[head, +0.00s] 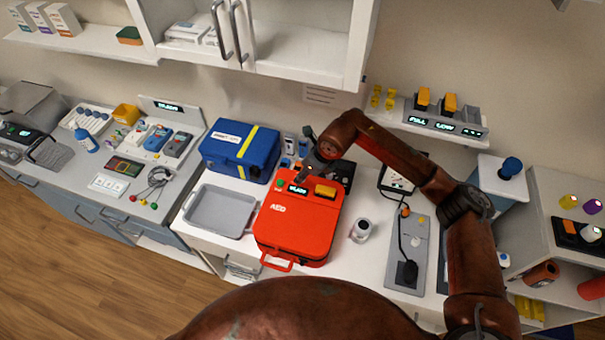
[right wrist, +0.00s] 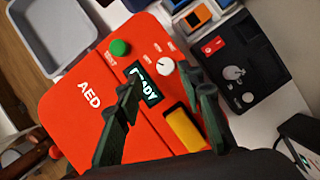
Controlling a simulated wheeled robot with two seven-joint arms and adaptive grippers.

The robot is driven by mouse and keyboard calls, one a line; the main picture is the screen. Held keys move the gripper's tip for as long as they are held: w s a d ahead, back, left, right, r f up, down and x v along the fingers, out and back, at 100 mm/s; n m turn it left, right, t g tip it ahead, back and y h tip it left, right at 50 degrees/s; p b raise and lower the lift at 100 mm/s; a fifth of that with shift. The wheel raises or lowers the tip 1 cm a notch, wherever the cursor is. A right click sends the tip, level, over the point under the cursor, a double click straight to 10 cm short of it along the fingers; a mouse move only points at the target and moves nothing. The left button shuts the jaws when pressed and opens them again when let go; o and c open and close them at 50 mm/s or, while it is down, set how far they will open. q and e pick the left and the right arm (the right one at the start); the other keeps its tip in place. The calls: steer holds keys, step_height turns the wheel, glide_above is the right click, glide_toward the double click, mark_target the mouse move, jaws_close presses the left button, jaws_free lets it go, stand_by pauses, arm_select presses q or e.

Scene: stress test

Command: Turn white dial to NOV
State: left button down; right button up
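The red AED case (head: 285,238) lies on the white counter, and it fills much of the right wrist view (right wrist: 70,120). A small white dial (right wrist: 165,67) sits on its panel beside the READY display (right wrist: 149,86). Small labels near the dial are too blurred to read. My right gripper (head: 312,166) is over the far part of the case. In the right wrist view my right gripper (right wrist: 158,77) is open, its dark green fingers apart, with the dial appearing between their tips. I cannot tell whether they touch it. In the head view the dial is hidden. My left gripper is not in view.
A green button (right wrist: 120,47) and a yellow block (right wrist: 184,130) flank the display. A black box (right wrist: 250,65) with grey knobs stands close by. A grey tray (head: 218,212), a blue case (head: 238,150) and a white jar (head: 361,230) surround the AED case.

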steer(key=f, duration=0.1)
steer(key=w+f, duration=0.2)
steer(key=shift+a, duration=0.25)
steer(key=shift+s+a, duration=0.1)
steer(key=shift+s, duration=0.2)
steer(key=shift+w+f, duration=0.1)
steer(key=shift+w, duration=0.15)
steer(key=shift+c, duration=0.5)
steer(key=shift+s, duration=0.15)
steer(key=c, duration=0.6)
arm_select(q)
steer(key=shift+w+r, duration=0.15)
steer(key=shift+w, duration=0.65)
arm_select(e)
jaws_close()
